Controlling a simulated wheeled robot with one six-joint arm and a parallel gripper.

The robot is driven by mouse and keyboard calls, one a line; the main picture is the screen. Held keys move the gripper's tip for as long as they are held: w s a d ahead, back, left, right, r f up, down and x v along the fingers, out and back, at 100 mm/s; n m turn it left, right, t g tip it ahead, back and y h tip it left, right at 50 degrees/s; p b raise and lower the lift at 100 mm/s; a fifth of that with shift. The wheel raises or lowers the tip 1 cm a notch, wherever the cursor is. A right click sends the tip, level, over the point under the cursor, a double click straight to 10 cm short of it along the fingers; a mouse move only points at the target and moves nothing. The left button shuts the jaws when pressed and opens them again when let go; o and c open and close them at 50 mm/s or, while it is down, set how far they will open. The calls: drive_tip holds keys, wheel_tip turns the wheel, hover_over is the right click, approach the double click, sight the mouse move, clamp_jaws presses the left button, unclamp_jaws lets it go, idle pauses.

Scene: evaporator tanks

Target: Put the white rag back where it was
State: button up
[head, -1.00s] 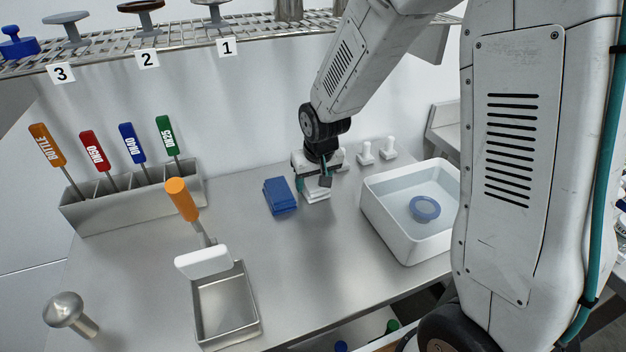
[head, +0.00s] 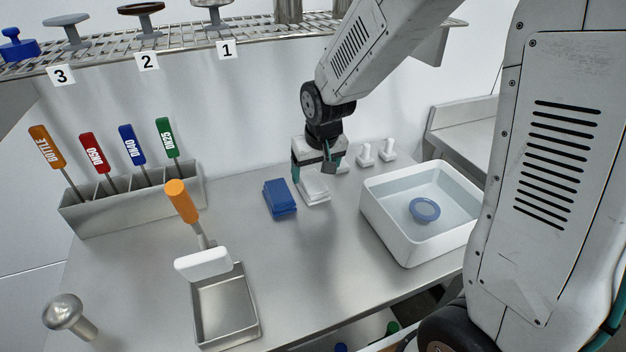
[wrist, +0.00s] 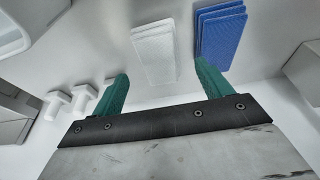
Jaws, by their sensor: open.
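A stack of folded white rags (head: 314,189) lies on the steel table, just right of a stack of blue rags (head: 280,198). My gripper (head: 318,178) is open, close above the white rags. In the wrist view the white rags (wrist: 153,55) lie beyond and between the two green fingertips of my gripper (wrist: 160,85), with nothing held between them. The blue rags (wrist: 221,38) lie beyond the right fingertip. Whether a fingertip touches a rag cannot be told.
A white basin (head: 408,238) holding a blue round piece (head: 425,209) stands to the right. White pegs (head: 366,153) stand behind it. A steel tray (head: 226,310) with an orange-handled brush (head: 182,202) is front left. A tool holder (head: 135,200) stands at the back left, below a wire shelf (head: 190,35).

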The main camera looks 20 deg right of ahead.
drive_tip(key=v, duration=0.7)
drive_tip(key=s+d+r+g, duration=0.1)
drive_tip(key=s+r, duration=0.3)
drive_tip(key=s, duration=0.9)
drive_tip(key=s+d+r+g, duration=0.1)
drive_tip(key=s+r, duration=0.3)
drive_tip(key=s, duration=0.9)
drive_tip(key=shift+d, duration=0.5)
